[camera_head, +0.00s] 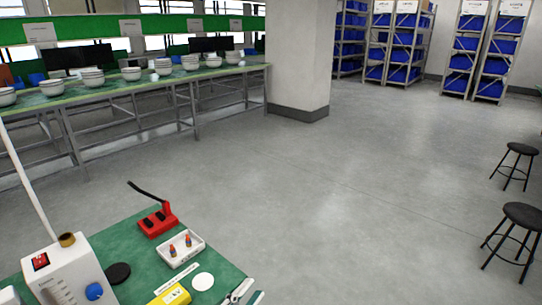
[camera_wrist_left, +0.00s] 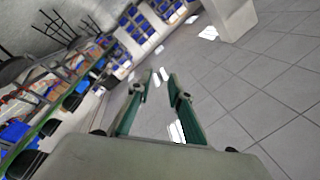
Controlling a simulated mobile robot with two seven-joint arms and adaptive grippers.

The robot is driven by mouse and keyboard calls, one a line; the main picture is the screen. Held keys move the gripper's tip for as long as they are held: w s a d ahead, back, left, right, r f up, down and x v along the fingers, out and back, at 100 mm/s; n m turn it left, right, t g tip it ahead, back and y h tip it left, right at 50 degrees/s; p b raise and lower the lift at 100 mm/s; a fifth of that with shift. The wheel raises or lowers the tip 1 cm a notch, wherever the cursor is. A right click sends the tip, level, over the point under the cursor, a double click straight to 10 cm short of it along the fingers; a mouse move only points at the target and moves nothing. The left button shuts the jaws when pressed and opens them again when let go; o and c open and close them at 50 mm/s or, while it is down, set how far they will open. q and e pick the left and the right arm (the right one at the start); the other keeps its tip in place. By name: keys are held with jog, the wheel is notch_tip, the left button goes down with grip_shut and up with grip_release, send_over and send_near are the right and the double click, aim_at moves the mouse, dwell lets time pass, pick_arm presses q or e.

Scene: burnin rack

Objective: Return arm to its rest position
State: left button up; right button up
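My left gripper (camera_wrist_left: 163,82) shows in the left wrist view, its two green fingers apart with nothing between them. The fingers point out over the open tiled floor, clear of any object.
A green-topped table (camera_head: 130,245) fills the lower left, holding a white device (camera_head: 68,278), a red holder (camera_head: 158,220), a white tray (camera_head: 181,250) and a yellow box (camera_head: 170,294). Two stools (camera_head: 523,216) stand right. The middle floor is clear.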

pick_arm(q)
jog(key=s+a+f+n+g+y, duration=0.1)
jog(key=s+a+f+n+y, duration=0.1)
jog(key=s+a+f+n, duration=0.2)
jog(key=s+a+f+n+g+y, duration=0.2)
jog(key=a+f, duration=0.4)
jog(key=f, duration=0.5)
jog(key=s+a+f+n+g+y, duration=0.2)
jog(key=s+a+f+n+y, duration=0.2)
jog(key=s+a+f+n, duration=0.1)
notch_tip(320, 180, down, 3)
jog(key=shift+s+r+n, duration=0.1)
jog(key=shift+s+n, duration=0.8)
jog(key=shift+s, duration=0.1)
